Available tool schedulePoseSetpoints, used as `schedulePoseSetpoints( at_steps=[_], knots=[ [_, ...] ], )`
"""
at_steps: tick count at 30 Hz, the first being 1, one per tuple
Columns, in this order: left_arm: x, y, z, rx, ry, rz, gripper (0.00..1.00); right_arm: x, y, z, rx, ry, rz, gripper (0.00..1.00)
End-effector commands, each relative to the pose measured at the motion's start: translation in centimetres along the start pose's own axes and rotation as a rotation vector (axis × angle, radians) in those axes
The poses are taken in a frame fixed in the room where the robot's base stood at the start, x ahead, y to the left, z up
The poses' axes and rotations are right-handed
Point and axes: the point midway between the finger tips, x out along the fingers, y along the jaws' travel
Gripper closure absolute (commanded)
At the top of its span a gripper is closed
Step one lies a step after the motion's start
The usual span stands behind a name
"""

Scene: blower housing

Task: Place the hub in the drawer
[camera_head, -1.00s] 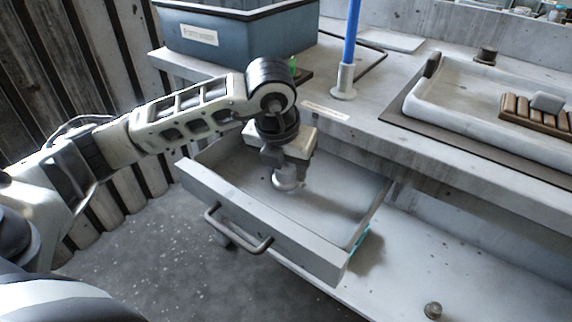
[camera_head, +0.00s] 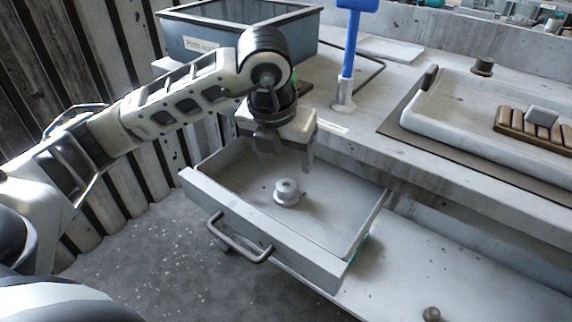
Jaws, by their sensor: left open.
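The hub (camera_head: 287,192), a small pale grey flanged cylinder, stands upright on the floor of the open drawer (camera_head: 330,232). The grey drawer is pulled out from under the counter and has a dark bar handle (camera_head: 240,240) on its front. My left gripper (camera_head: 285,163) is open and empty. It points down over the drawer, above and slightly behind the hub, apart from it. My right gripper is not in view.
A blue-grey bin (camera_head: 215,55) stands on the counter behind my left arm. A blue post in a pale base (camera_head: 344,97) stands right of it. A white tray (camera_head: 425,118) holds a brown slatted block (camera_head: 535,128). A small knob (camera_head: 431,314) lies on the lower shelf.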

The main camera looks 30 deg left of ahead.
Motion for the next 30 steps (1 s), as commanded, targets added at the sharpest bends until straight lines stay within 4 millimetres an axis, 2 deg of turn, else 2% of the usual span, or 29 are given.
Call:
schedulePoseSetpoints(
  at_steps=[1, 3, 10, 16, 30],
  knots=[
    [-1.4, 0.0, 0.2, 0.001, -0.005, -0.001, 0.33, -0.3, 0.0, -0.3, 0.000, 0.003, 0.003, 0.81],
    [-2.9, 0.0, 0.1, 0.001, -0.005, -0.001, 0.33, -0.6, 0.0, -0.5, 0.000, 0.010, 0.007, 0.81],
    [-5.8, 0.0, 0.1, 0.000, -0.002, -0.001, 0.33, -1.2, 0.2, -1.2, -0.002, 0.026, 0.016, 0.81],
    [-6.3, 0.0, 0.0, 0.000, 0.000, 0.000, 0.33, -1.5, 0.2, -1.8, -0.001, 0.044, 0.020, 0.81],
    [-6.5, 0.0, 0.1, 0.000, 0.000, 0.000, 0.33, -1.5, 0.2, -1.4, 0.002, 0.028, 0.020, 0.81]
  ],
)
